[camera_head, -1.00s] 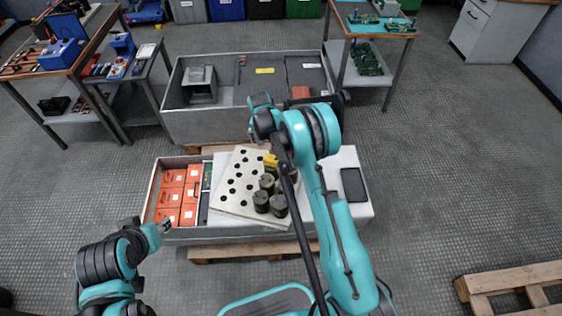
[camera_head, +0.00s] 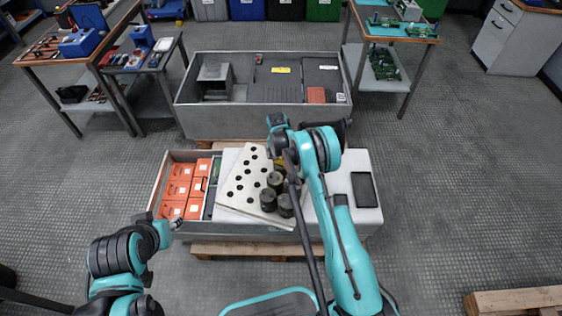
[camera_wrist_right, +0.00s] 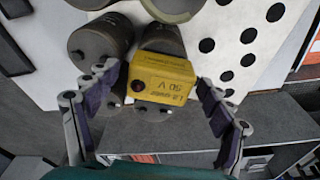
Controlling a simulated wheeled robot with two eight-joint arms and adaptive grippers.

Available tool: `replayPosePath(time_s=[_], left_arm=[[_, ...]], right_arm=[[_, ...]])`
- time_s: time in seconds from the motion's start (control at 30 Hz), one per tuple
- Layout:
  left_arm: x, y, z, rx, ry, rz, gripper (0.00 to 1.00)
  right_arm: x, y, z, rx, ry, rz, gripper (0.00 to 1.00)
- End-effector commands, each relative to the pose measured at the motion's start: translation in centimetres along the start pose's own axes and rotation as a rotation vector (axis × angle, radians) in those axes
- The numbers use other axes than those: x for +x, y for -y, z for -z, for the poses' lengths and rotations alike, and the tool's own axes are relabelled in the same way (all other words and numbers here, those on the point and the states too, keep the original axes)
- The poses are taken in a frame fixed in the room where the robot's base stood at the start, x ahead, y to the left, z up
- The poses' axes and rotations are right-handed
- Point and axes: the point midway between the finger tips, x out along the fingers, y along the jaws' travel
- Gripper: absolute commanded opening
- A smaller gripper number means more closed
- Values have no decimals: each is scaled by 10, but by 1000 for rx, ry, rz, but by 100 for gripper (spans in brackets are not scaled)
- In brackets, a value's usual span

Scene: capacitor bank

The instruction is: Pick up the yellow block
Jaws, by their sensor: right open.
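The yellow block (camera_wrist_right: 165,78), marked "50 V", lies among dark cylindrical capacitors beside the pale perforated plate (camera_wrist_right: 235,35). In the head view only a sliver of yellow (camera_head: 279,162) shows beside my right wrist. My right gripper (camera_wrist_right: 157,80) is open, with one finger on each side of the block in the wrist view; contact is not clear. In the head view its fingers are hidden behind the arm. My left gripper (camera_head: 176,223) is small, near the left front corner of the case, and its fingers are unclear.
Dark capacitors (camera_head: 268,199) stand on the plate's right part. Orange boxes (camera_head: 174,189) fill the case's left end. A black flat device (camera_head: 363,189) lies on the right. A grey open crate (camera_head: 262,118) stands behind.

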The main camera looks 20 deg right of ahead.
Motion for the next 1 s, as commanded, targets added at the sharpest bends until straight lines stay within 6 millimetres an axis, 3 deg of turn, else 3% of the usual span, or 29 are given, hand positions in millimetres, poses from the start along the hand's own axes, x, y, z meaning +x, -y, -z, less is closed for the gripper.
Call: replayPosePath(time_s=[0.13,0.3,0.37,0.43,0.47,0.77,1.0], left_arm=[[-1,0,1,0,0,0,40],[-1,0,1,0,0,0,40],[-1,0,1,0,0,0,40],[-1,0,1,0,0,0,40],[-1,0,1,0,0,0,40],[-4,0,3,0,0,0,40],[-19,0,14,0,0,0,40]], right_arm=[[-2,0,0,0,0,0,78],[-2,0,0,0,0,0,34],[-2,0,0,0,0,0,23],[-2,0,0,0,0,0,23],[-2,0,0,0,0,0,18],[-8,0,1,0,0,0,17],[-44,0,7,0,0,0,17]])
